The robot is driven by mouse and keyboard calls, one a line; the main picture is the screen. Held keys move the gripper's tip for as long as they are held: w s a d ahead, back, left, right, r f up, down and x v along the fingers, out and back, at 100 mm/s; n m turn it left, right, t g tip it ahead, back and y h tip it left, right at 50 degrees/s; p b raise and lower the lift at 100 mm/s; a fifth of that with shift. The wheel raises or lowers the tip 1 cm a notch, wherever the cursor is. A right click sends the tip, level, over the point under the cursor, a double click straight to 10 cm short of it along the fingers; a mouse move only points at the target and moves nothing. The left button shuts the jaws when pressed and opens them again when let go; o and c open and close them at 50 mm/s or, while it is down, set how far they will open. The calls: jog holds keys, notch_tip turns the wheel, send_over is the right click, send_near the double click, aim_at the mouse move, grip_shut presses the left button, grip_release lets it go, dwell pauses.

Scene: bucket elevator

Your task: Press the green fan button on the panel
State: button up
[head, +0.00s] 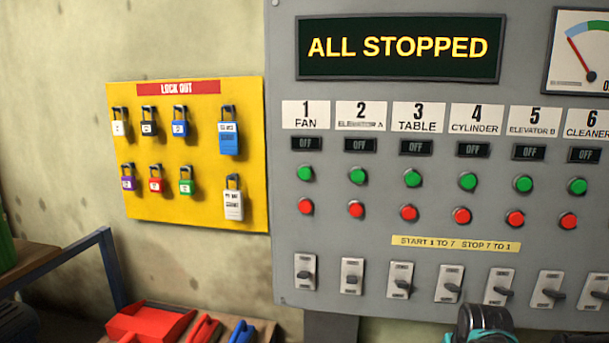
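The green fan button (305,174) is on the grey control panel (284,230), under the label "1 FAN" (306,115). Above the button is a small dark indicator (310,144) reading OFF. The red fan button (306,207) sits right below it. Nothing touches or covers the green button. The display (398,48) at the top reads "ALL STOPPED". I see no gripper fingers. A dark rounded part with teal bands (484,323) shows at the bottom edge; I cannot tell whether it belongs to my arm.
More button columns and a row of switches (305,273) fill the panel. A yellow lockout board (205,160) with several padlocks hangs left of it. A red tray (150,325) and a blue metal frame (108,262) are at lower left. The space before the fan column looks clear.

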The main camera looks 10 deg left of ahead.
grip_shut()
dwell(1.3)
